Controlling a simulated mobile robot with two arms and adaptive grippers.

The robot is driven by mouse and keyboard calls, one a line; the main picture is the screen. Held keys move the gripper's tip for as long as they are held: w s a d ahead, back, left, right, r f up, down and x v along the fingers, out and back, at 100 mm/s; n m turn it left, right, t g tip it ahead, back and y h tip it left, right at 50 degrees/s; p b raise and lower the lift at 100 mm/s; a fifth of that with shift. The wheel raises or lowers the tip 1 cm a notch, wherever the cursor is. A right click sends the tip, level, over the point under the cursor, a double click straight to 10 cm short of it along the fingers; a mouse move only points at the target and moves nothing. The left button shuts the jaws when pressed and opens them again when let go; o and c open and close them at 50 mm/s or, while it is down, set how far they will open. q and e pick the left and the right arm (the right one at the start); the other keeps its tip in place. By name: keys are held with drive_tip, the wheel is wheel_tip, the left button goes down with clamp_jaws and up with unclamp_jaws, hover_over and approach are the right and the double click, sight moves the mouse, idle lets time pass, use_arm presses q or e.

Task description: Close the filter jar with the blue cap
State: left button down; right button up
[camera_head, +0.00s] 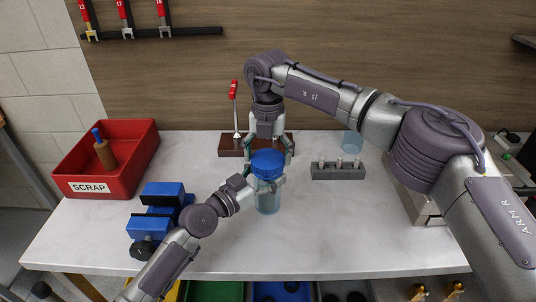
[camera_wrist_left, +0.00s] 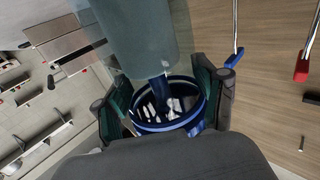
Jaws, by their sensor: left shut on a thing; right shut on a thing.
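The filter jar (camera_head: 268,203), light blue and see-through, stands upright on the table in the head view. The blue cap (camera_head: 267,160) is at its top, level; I cannot tell if it is fully seated. My left gripper (camera_head: 264,184) is shut on the jar's upper part, below the cap. My right gripper (camera_head: 268,153) comes down from behind and is shut on the cap, a finger on each side. In the left wrist view, a blue ring (camera_wrist_left: 197,121) lies between green-padded fingers, below a see-through cylinder (camera_wrist_left: 150,40); the close view hides the contact.
A red scrap bin (camera_head: 78,191) stands at the left, with a blue vise (camera_head: 152,222) nearer. A wooden block (camera_head: 228,147) with a red-handled tool is behind. A grey rack (camera_head: 338,172) and a clear blue cup (camera_head: 352,141) stand to the right. The front table edge is clear.

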drive_tip(key=m, duration=1.1)
drive_tip(key=shift+m, duration=0.3)
drive_tip(key=m, duration=0.6)
drive_tip(key=shift+w+m, duration=0.1)
drive_tip(key=shift+m, duration=0.3)
drive_tip(key=m, duration=0.4)
drive_tip(key=shift+m, duration=0.3)
drive_tip(key=o, duration=0.8)
drive_tip(key=shift+r, duration=0.1)
